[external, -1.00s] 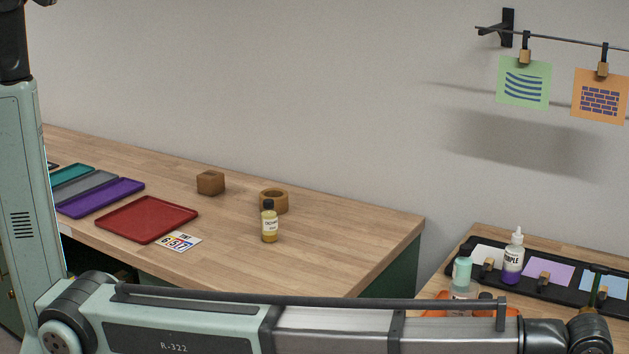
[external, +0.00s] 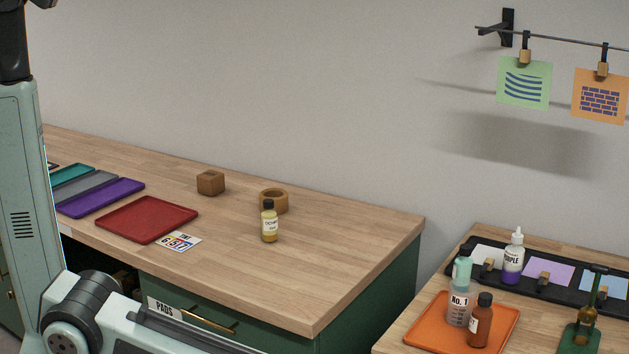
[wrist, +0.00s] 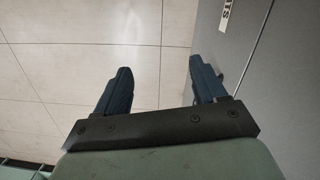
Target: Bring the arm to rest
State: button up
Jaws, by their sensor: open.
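My gripper (wrist: 160,92) shows in the wrist view with its two dark fingers spread apart. It is open and nothing is between the fingers. Below it lies a pale tiled floor, with a grey cabinet side (wrist: 260,60) close by on the right. In the external view my arm's lower link crosses the bottom left corner, and my gripper is out of the picture there.
A wooden counter (external: 350,240) carries a red tray (external: 147,219), a yellow bottle (external: 269,222), a tape roll (external: 280,200) and a brown block (external: 210,183). At right, an orange tray (external: 420,335) holds two bottles. A green stand (external: 580,338) is beside it.

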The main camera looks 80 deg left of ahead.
jog(key=s+a+f+n+g, duration=0.1)
jog(key=s+a+f, duration=0.3)
jog(key=s, duration=0.8)
jog(key=s+a+f+n+g, duration=0.2)
jog(key=s+a+f+n, duration=0.1)
jog(key=s+a, duration=0.6)
jog(key=s+a+f+n+g, duration=0.2)
jog(key=s+a+f, duration=0.3)
jog(key=s, duration=1.1)
jog(key=shift+s+a+f, duration=0.4)
jog(key=shift+a, duration=0.4)
